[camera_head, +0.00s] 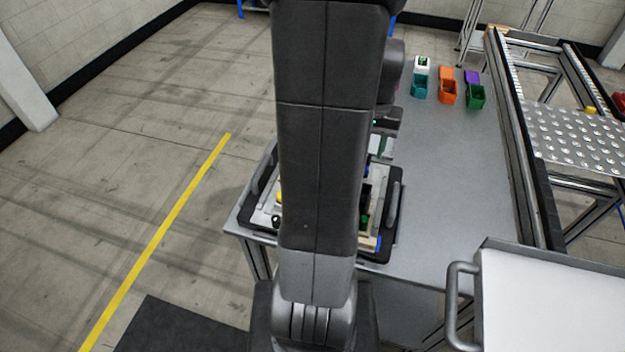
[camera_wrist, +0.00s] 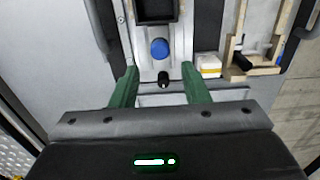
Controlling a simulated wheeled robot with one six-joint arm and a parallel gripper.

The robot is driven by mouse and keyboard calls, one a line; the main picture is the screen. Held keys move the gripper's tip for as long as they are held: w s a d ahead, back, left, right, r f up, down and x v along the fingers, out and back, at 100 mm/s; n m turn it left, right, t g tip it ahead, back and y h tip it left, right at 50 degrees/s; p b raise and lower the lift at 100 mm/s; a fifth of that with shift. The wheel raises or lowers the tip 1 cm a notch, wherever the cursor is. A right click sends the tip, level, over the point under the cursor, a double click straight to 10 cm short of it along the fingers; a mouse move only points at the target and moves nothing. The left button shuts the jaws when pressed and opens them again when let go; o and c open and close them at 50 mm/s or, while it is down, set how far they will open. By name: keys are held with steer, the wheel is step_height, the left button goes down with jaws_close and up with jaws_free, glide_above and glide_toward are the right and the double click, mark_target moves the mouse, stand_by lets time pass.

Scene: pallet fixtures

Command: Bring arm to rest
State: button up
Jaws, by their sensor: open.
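My gripper (camera_wrist: 160,88) shows in the wrist view with its two green fingers apart and nothing between them. It hangs above the pallet fixture, near a black knob (camera_wrist: 164,79) and a blue round part (camera_wrist: 159,49). In the head view my arm stands upright across the middle and hides much of the pallet (camera_head: 395,212), a dark-rimmed tray with handles on the grey table (camera_head: 450,185). My gripper is mostly hidden behind the arm there.
Small coloured bins, among them a green one (camera_head: 476,96) and an orange one (camera_head: 448,93), stand at the table's back. A roller conveyor (camera_head: 530,160) runs along the right. A white-topped cart (camera_head: 550,300) is at front right. The table's middle is clear.

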steer(key=shift+f, duration=0.1)
step_height(320, 180, down, 8)
steer(key=b, duration=0.6)
steer(key=shift+b, duration=0.4)
